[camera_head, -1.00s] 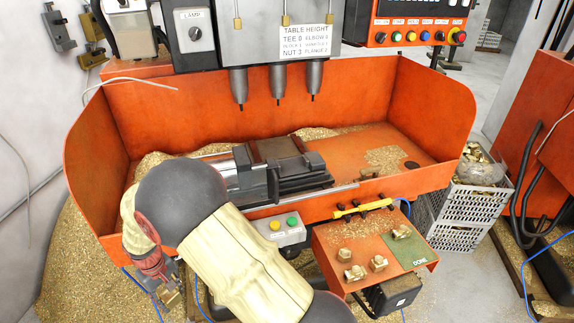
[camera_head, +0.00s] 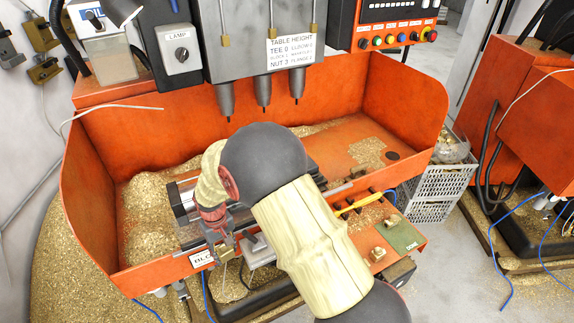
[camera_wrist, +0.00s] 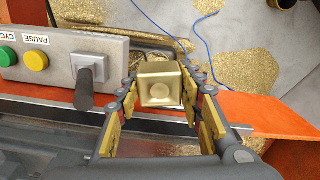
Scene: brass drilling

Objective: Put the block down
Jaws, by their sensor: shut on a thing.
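The brass block (camera_wrist: 159,85) is a small square piece with a round recess in its face. It sits between the fingertips of my gripper (camera_wrist: 160,88) in the wrist view, with a finger against each side. In the head view my gripper (camera_head: 222,248) hangs at the front edge of the orange tray, just right of a white label starting "BLO" (camera_head: 203,258). The block is small there and partly hidden by the fingers. My arm covers much of the vise (camera_head: 184,203) in the tray.
A button box with yellow and green buttons (camera_wrist: 36,61) and a grey lever (camera_wrist: 85,85) is close left of the block in the wrist view. Brass fittings (camera_head: 377,254) lie on the side shelf with a green "DONE" area (camera_head: 405,237). Drill spindles (camera_head: 263,92) hang above the tray.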

